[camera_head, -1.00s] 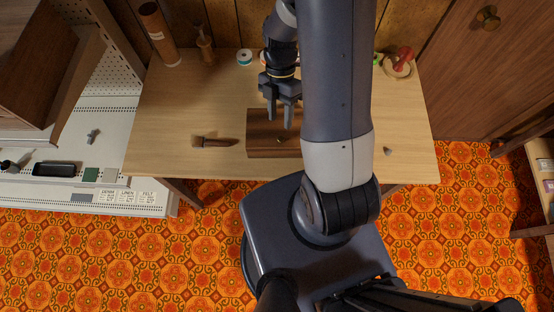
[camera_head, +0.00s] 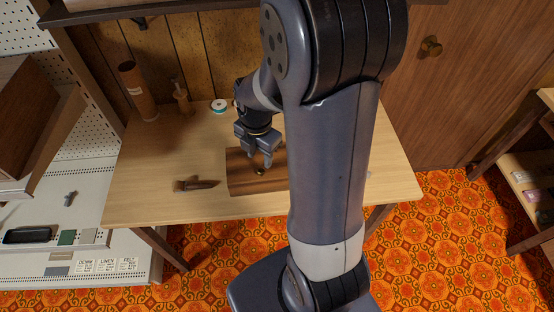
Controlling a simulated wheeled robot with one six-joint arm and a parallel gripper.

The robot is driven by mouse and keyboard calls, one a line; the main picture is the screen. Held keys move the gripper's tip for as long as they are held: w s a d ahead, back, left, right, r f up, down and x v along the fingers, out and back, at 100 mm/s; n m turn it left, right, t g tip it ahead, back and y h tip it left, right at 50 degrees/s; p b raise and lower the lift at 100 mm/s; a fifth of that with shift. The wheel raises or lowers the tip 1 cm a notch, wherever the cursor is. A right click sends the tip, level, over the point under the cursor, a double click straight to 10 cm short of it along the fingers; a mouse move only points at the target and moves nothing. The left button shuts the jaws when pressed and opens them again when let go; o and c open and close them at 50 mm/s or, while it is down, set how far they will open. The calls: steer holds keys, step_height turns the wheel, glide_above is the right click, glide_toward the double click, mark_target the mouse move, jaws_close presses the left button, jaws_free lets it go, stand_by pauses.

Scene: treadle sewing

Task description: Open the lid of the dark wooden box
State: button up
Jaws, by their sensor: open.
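The dark wooden box (camera_head: 240,177) sits near the front of the light wooden table, and its lid looks shut. A small brass knob (camera_head: 260,172) shows on it. My gripper (camera_head: 260,168) points down at the box with its fingers apart, the tips at or just above the knob. I cannot tell whether they touch it. My arm hides the right part of the box.
A brown-handled brush (camera_head: 195,184) lies left of the box on the table (camera_head: 150,205). A brown cylinder (camera_head: 138,92), a wooden bottle-like piece (camera_head: 182,98) and a white-and-teal spool (camera_head: 219,106) stand at the back. A white pegboard bench (camera_head: 85,210) is at the left.

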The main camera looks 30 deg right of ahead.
steer(key=s+a+r+m+t+p, duration=0.2)
steer(key=s+r+m+p, duration=0.8)
steer(key=m, duration=1.5)
steer(key=shift+s+a+r+m, duration=0.2)
steer(key=shift+s+r+m, duration=0.2)
steer(key=shift+s+r, duration=2.55)
steer(key=shift+w+r, duration=0.85)
steer(key=shift+w+f, duration=0.1)
steer(key=w+d+f+n+b, duration=0.1)
steer(key=w+f+n+b, duration=0.3)
steer(key=n, duration=0.8)
steer(key=w, duration=0.2)
steer(key=shift+w+f+n+g+b, duration=0.3)
steer(key=shift+w+n+g+b, duration=0.05)
steer(key=shift+n+g+b, duration=0.05)
